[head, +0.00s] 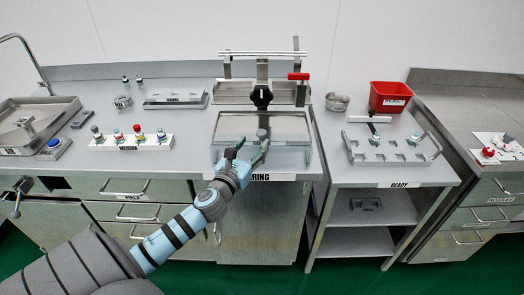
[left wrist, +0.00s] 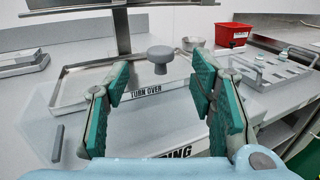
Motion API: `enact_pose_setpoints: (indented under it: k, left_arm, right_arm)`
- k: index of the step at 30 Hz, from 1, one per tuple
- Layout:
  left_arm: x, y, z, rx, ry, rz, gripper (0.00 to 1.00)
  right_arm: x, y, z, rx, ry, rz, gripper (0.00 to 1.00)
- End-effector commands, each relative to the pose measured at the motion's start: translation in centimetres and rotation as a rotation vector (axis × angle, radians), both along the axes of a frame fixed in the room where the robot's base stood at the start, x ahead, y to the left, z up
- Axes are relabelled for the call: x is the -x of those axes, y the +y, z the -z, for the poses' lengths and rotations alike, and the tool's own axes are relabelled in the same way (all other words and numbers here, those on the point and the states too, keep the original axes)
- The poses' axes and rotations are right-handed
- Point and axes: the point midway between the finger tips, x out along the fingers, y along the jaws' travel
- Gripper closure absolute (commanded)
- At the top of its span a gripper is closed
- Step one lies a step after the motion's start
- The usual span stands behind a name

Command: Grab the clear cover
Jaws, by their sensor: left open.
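The clear cover (head: 237,126) appears to lie over a shallow metal tray in the middle of the counter. Its see-through edges are hard to make out. A grey round knob (head: 262,134) stands up from it near the front. In the left wrist view the knob (left wrist: 160,58) is just beyond the fingertips, centred between them. My left gripper (head: 247,150) is open and empty at the tray's front edge, its green-padded fingers (left wrist: 160,92) spread apart. The knob seems clear of both fingers. My right gripper is out of both views.
Behind the tray stands a metal frame with a black knob (head: 262,95) and a red handle (head: 299,76). A block with several bottles (head: 131,143) is to the left. A red bin (head: 389,97) and a rack (head: 392,148) are to the right.

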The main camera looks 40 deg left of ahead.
Motion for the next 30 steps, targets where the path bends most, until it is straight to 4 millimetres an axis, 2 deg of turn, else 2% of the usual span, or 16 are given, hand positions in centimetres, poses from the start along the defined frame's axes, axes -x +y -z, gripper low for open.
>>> enact_pose_setpoints:
  k: [7, 12, 15, 20, 30]
  left_arm:
    - [-3.0, 0.7, 0.0, 0.004, -0.001, 0.0, 0.5]
    - [-6.1, 1.5, 0.0, 0.006, -0.001, 0.0, 0.5]
    - [-6.9, 1.7, 0.0, 0.006, -0.001, 0.002, 0.5]
    - [-6.8, 1.7, 0.1, 0.005, 0.001, 0.002, 0.5]
    - [-6.8, 1.7, 0.1, 0.005, 0.001, 0.002, 1.0]
  right_arm:
    - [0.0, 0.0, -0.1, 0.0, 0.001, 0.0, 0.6]
    - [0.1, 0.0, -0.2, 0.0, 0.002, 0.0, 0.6]
    - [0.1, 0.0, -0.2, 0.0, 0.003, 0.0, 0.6]
    - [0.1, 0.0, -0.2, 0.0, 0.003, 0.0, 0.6]
    - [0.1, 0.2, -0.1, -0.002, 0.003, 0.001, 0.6]
